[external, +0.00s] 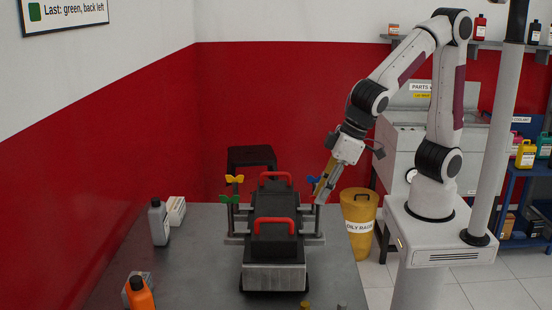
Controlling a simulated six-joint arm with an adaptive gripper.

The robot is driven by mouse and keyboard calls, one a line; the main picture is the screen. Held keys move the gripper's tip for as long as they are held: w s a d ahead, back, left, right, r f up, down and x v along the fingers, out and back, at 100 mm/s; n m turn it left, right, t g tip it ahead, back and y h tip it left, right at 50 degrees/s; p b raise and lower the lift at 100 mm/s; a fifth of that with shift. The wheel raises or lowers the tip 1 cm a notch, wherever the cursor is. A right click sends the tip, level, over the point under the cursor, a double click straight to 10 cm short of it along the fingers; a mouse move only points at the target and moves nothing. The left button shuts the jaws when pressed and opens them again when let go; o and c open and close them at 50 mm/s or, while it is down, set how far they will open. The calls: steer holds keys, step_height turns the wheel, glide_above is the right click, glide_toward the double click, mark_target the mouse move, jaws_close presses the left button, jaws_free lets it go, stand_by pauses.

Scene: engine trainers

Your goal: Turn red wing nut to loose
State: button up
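The engine trainer (275,274) stands on the grey table, a dark block with two red handles on top. A yellow wing nut (234,178) and a green wing nut (229,199) sit on posts at its left side. A blue wing nut (312,181) shows at its back right. I cannot make out a red wing nut; the front right post top is covered by my gripper. My gripper (318,200) points down at that post, close to or touching it. Its fingers are too small to tell whether they are open or shut.
On the table's left are a grey bottle (158,222), a white box (176,211) and an orange bottle (140,294). A yellow oily-rags bin (359,204) stands right of the table. A wall sign (64,13) reads "Last: green, back left".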

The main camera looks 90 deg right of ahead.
jaws_close()
steer(key=shift+w+n+y, duration=0.1)
steer(key=shift+n+y, duration=0.3)
steer(key=shift+n, duration=0.5)
steer(key=shift+d+n+y, duration=0.15)
steer(key=shift+n+y, duration=0.15)
steer(key=shift+n, duration=0.7)
steer(key=shift+n+g+y, duration=0.5)
steer(key=shift+n+y, duration=0.3)
steer(key=shift+n, duration=1.3)
steer(key=shift+w+d+n+g+y, duration=0.1)
steer(key=shift+n+g+y, duration=0.25)
steer(key=shift+n, duration=0.9)
steer(key=shift+w+d+n+g+y, duration=0.1)
steer(key=shift+n+g+y, duration=0.25)
steer(key=shift+n, duration=0.9)
steer(key=shift+w+n+g, duration=0.1)
steer(key=shift+n+g, duration=0.9)
steer(key=shift+n, duration=1.4)
